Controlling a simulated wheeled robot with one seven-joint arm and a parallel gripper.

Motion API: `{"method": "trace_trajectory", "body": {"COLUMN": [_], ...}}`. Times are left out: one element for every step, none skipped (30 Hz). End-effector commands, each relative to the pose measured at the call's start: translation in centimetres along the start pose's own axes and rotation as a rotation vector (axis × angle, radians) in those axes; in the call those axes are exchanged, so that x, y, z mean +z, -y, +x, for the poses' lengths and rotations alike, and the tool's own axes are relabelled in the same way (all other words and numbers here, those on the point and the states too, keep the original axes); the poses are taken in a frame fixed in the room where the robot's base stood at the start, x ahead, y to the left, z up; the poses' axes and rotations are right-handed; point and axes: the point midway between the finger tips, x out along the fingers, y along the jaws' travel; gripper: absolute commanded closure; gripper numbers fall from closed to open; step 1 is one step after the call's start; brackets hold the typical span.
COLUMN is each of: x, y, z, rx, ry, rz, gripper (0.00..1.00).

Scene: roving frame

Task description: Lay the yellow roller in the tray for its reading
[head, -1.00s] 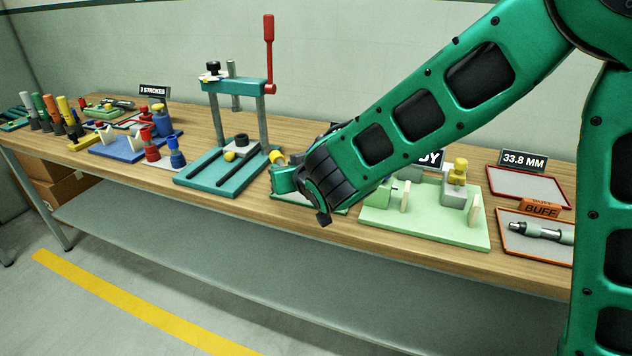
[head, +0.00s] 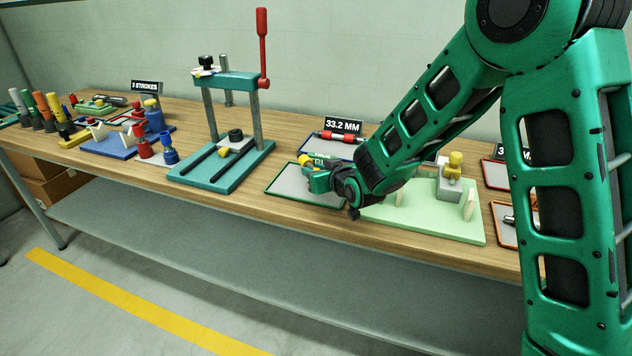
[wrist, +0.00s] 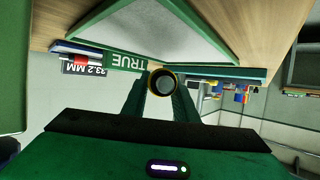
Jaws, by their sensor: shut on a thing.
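My gripper (head: 316,178) is shut on the yellow roller (head: 304,160). In the wrist view the roller (wrist: 163,82) shows end-on between the fingers, as a dark round face with a yellow ring. A grey tray with a green rim (head: 275,189), labelled TRUE (wrist: 127,63), lies by the gripper, which overlaps its right back part in the head view. I cannot tell the roller's height above it. Another tray behind, by the 33.2 MM sign (head: 343,125), holds a red-and-white roller (head: 334,136). The orange-rimmed tray (head: 498,210) at right is partly hidden by my arm.
A teal press (head: 224,80) with a red lever stands left of the green-rimmed tray. A pale green fixture (head: 440,225) with a grey block stands to its right. The bench's front edge (head: 330,227) is close. Several coloured tools crowd the left end.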

Motion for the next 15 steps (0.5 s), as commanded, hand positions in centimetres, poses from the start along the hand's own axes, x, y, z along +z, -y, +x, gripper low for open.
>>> {"method": "trace_trajectory", "body": {"x": [0.8, 1.2, 1.7, 2.2, 2.5, 2.8, 2.9, 3.0, 3.0, 2.9, 2.9, 2.9, 2.9, 2.9, 3.0], "y": [0.0, 0.0, 0.0, 0.0, 0.0, -0.1, -0.1, -0.1, -0.1, -0.1, 0.0, 0.0, 0.0, 0.0, 0.0], "z": [0.3, 0.4, 0.7, 0.8, 0.9, 1.1, 1.1, 1.2, 1.2, 1.1, 1.1, 1.1, 1.1, 1.1, 1.2], "rx": [0.000, 0.000, 0.000, 0.000, 0.000, 0.000, 0.000, 0.000, 0.000, 0.000, 0.000, 0.000, 0.000, 0.000, 0.000], "ry": [0.004, 0.005, 0.004, 0.005, 0.004, 0.003, 0.002, 0.002, 0.001, 0.001, 0.001, 0.001, 0.001, 0.001, 0.001], "rz": [0.000, 0.000, 0.000, 0.000, 0.000, 0.000, 0.000, 0.000, 0.000, 0.000, 0.000, 0.000, 0.000, 0.000, 0.000], "gripper": [1.00, 1.00, 1.00, 1.00, 1.00, 1.00, 1.00, 1.00, 1.00, 1.00, 1.00, 1.00, 1.00, 1.00, 1.00]}}
